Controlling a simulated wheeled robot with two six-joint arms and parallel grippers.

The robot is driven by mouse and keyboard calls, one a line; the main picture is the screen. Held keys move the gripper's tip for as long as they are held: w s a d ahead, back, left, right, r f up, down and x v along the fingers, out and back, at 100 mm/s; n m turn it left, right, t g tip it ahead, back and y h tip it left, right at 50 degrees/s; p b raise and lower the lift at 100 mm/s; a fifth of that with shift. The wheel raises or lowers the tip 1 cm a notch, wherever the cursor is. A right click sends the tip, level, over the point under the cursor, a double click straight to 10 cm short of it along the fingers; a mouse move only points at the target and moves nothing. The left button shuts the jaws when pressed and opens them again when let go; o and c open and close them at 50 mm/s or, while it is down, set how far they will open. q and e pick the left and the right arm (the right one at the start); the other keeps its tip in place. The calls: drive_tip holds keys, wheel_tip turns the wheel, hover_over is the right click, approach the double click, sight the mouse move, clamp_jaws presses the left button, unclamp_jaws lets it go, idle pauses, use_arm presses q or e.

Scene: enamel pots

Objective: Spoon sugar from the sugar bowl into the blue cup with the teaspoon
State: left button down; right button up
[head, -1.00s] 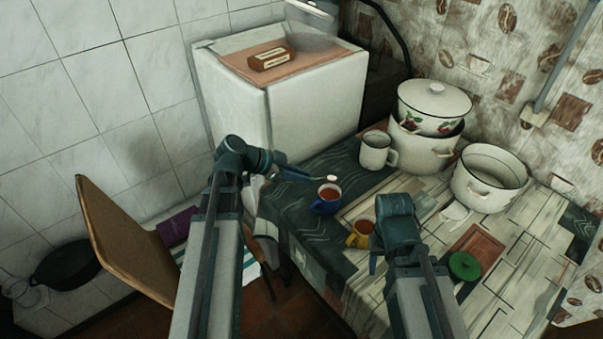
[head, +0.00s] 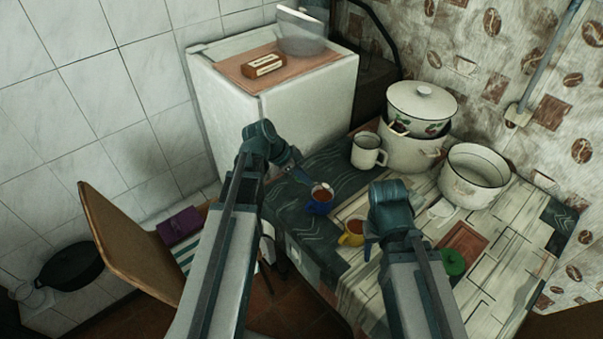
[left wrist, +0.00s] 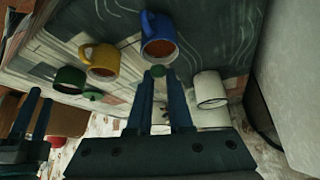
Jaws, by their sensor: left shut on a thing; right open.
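The blue cup (head: 318,207) stands upright near the table's left edge with reddish-brown liquid inside; it also shows in the left wrist view (left wrist: 160,48). My left gripper (head: 303,177) is beside and above its rim. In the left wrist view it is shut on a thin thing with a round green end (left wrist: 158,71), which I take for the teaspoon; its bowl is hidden. A green round vessel (head: 453,264), possibly the sugar bowl, stands right of my right arm; its contents are not visible. My right gripper (head: 370,245) is open, pointing down by the yellow cup.
The yellow cup (head: 352,236) with liquid stands close to the blue cup. A white mug (head: 367,152), a lidded pot (head: 422,110) and an open white pot (head: 474,180) stand behind. A reddish-brown board (head: 464,240) lies on the table. A white fridge (head: 300,115) borders the left.

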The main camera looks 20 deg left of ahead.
sight(322, 184)
use_arm(q)
drive_tip(key=shift+w+d+r+g+y+p, duration=0.35)
drive_tip(key=shift+d+r+g+y+p, duration=0.15)
drive_tip(key=shift+y+p, duration=0.35)
drive_tip(key=shift+w+d+r+g+y+p, duration=0.35)
drive_tip(key=shift+d+r+g+y+p, duration=0.15)
drive_tip(key=shift+p, duration=0.55)
drive_tip(key=shift+w+d+g+y+p, duration=0.3)
drive_tip(key=shift+w+d+g+y, duration=0.2)
drive_tip(key=shift+w+d+y, duration=0.35)
drive_tip(key=shift+w+d+g+y, duration=0.2)
drive_tip(key=shift+d+g+y, duration=0.4)
drive_tip(key=shift+y, duration=0.5)
drive_tip(key=shift+d, duration=0.1)
